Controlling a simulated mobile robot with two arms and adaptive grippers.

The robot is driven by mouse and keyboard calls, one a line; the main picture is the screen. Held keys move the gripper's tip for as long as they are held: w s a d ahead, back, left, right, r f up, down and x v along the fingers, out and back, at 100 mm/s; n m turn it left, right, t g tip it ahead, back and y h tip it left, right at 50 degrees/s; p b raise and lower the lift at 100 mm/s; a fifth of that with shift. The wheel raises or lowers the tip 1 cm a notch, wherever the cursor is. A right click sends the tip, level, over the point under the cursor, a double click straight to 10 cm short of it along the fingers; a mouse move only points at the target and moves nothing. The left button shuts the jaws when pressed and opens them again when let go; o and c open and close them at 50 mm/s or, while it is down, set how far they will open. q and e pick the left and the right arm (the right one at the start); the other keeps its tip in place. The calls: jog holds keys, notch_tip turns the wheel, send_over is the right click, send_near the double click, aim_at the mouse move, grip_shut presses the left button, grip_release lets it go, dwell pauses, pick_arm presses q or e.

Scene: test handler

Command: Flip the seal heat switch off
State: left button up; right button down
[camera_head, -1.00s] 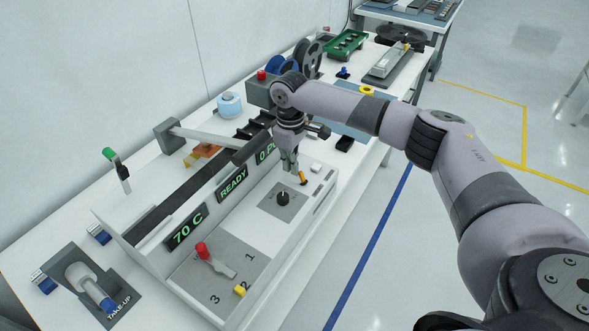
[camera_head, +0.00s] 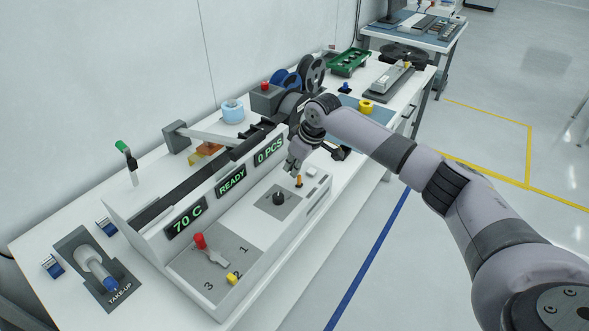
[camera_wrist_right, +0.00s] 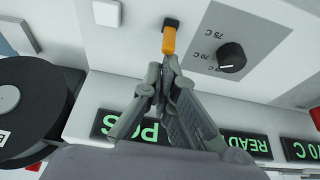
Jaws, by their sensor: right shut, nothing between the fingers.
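The seal heat switch appears to be the small orange toggle (camera_head: 299,181) on the white machine's front deck, beside a black temperature knob (camera_head: 279,198). In the right wrist view the orange toggle (camera_wrist_right: 169,40) sticks out of a black base, and the knob (camera_wrist_right: 231,57) sits on a grey panel marked in degrees C. My right gripper (camera_head: 292,171) is shut and empty, its fingertips pointing down just behind the toggle. In the right wrist view the fingertips (camera_wrist_right: 168,64) meet at the toggle's tip; I cannot tell if they touch. My left gripper is out of view.
Displays reading 70 C (camera_head: 186,218), READY (camera_head: 231,181) and 0 PCS (camera_head: 269,152) stand along the machine's upright face. A white button (camera_head: 312,173) sits near the toggle.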

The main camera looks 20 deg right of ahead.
jog(key=shift+s+d+t, duration=0.25)
jog(key=shift+s+t, duration=0.1)
jog(key=shift+t, duration=0.05)
jog(key=shift+s+d+t+y, duration=0.25)
jog(key=shift+d+t+y, duration=0.05)
jog(key=shift+t+y, duration=0.35)
jog(key=shift+r, duration=0.1)
jog(key=shift+w, duration=0.1)
jog(key=shift+a+r, duration=0.1)
jog(key=shift+a, duration=0.05)
jog(key=shift+r, duration=0.1)
jog(key=shift+r+p, duration=0.65)
jog(key=shift+p, duration=0.3)
